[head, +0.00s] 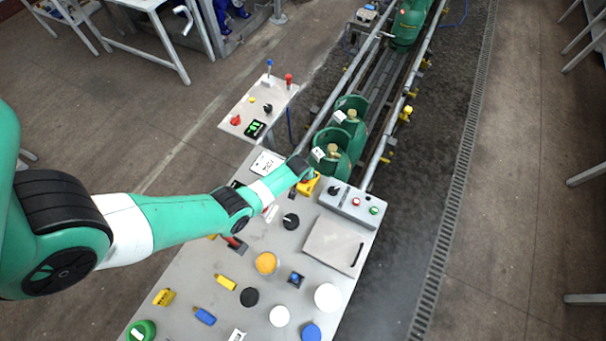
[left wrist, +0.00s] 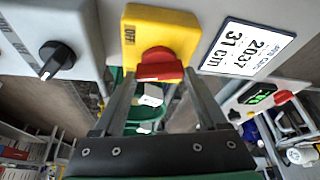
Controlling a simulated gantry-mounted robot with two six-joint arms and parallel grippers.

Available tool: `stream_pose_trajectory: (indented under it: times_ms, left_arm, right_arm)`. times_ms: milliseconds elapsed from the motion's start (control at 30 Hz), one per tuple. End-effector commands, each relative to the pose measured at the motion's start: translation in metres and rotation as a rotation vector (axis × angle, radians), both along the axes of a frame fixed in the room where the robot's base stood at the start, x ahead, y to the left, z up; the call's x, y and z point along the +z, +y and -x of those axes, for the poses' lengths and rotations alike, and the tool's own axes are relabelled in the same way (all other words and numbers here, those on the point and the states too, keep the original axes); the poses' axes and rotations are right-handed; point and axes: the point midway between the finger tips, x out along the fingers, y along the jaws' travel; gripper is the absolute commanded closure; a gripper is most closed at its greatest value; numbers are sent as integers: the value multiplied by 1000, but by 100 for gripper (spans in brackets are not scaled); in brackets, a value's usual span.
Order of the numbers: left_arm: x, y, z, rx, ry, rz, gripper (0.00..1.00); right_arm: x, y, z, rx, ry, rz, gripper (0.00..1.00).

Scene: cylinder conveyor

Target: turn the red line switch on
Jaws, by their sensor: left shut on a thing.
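The red line switch (left wrist: 158,56) is a red rotary knob on a yellow box (left wrist: 131,19) in the left wrist view. Dark lettering that seems to read OFF is on the box beside the knob. My left gripper (left wrist: 160,75) reaches the knob with one finger on each side and is shut on it. In the head view the yellow box (head: 310,187) shows at the far edge of the grey table, partly hidden by my left gripper (head: 305,177). The knob is hidden there. My right gripper is not in view.
A grey control box (head: 350,206) with a black knob, a red button and a green button stands right of the switch. A printed card (head: 267,163) lies to its left. Green cylinders (head: 333,160) stand on the conveyor behind. Several caps and small parts cover the near table.

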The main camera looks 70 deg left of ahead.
Motion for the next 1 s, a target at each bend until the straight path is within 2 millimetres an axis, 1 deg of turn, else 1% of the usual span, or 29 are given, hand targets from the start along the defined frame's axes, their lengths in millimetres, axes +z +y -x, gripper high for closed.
stream_pose_trajectory:
  times_ms: [300, 500, 700, 1000]
  left_arm:
    - [-1, -1, -2, 280, 3, 1, 81]
    - [-2, -1, -3, 414, 2, 2, 81]
    - [-2, -2, -3, 498, 1, 3, 81]
    - [-1, -2, -2, 539, 0, 4, 81]
  right_arm:
    - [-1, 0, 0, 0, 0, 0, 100]
    - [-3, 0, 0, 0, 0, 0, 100]
    - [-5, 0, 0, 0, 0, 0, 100]
    - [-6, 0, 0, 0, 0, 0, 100]
